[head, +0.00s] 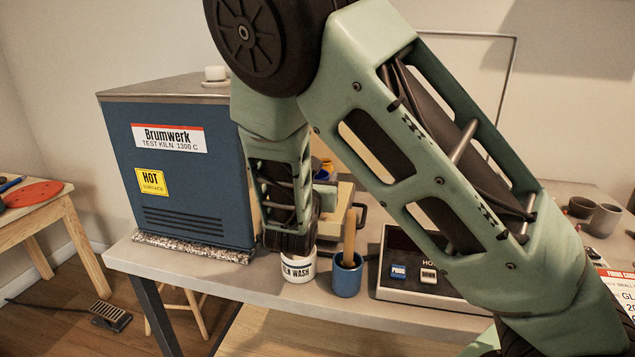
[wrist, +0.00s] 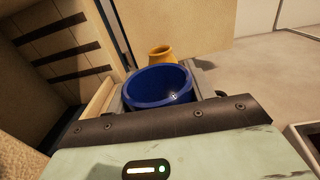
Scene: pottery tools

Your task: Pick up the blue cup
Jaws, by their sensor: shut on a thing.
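The blue cup (wrist: 158,88) is deep blue, round and open at the top. In the wrist view it sits right at the front edge of my gripper (wrist: 160,103), which is shut on it. In the head view, a small bit of blue (head: 322,174) shows beside my arm, probably this cup; my arm hides most of that area. A second blue cup (head: 346,281), holding a wooden-handled tool (head: 350,235), stands near the table's front edge.
A yellow pot (wrist: 160,54) stands just beyond the cup. The blue kiln (head: 180,185) is left of my arm. A white labelled tub (head: 298,268), a control box (head: 425,285) and grey cups (head: 604,219) are on the table (head: 230,278).

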